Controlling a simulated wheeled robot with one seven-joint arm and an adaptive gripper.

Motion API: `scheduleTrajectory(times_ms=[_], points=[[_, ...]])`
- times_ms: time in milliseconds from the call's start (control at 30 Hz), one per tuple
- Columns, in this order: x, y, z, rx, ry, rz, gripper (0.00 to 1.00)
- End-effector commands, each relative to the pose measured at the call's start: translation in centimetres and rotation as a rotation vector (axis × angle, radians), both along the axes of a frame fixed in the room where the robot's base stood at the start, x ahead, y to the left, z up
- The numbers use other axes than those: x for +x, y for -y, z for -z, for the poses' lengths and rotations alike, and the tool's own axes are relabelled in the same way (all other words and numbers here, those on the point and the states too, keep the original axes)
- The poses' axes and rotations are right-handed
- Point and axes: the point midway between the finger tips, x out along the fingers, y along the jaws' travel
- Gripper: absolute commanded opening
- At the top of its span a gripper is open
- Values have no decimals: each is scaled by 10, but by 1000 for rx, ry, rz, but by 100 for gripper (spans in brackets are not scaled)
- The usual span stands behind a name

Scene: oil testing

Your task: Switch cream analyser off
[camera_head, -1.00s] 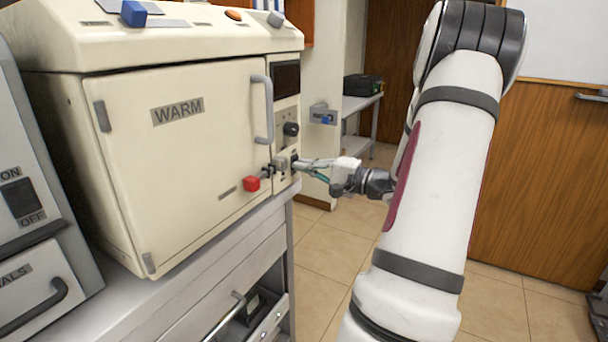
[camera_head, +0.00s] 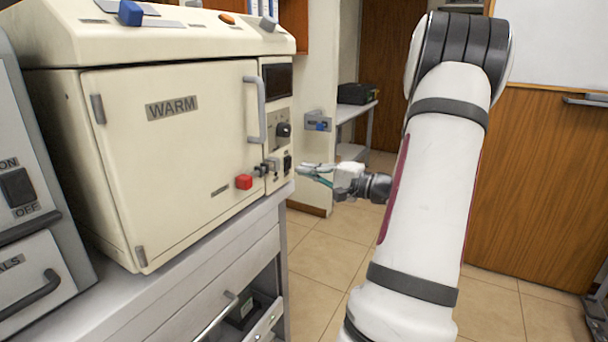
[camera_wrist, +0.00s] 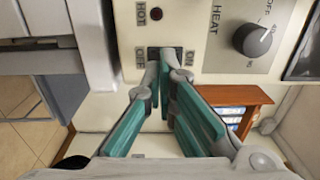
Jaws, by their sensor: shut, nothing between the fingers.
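The cream analyser (camera_head: 180,190) is a large cream box on the left, with its door marked WARM closed. Its dark power switch (camera_head: 287,161) sits low on the front panel, at the right edge. In the wrist view the switch (camera_wrist: 155,52) lies between the labels OFF on the left and ON on the right. Its rocker position I cannot tell, as the fingertips partly cover it. My gripper (camera_head: 300,168) is shut and empty, just right of the switch with a small gap. In the wrist view its fingertips (camera_wrist: 164,70) are together right in front of the switch.
A grey bench (camera_head: 200,255) carries the analyser. Free floor (camera_head: 330,240) lies to the right.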

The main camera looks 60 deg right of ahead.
Motion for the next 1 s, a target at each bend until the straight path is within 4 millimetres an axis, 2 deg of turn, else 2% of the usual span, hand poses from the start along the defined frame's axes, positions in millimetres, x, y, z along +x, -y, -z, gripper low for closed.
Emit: scheduleTrajectory(times_ms=[67,600,800,1000], points=[[-4,4,1,-2,0,-1,0],[-91,12,2,-1,0,2,0],[-102,12,2,-1,1,0,0],[-103,12,3,-1,1,0,0]])
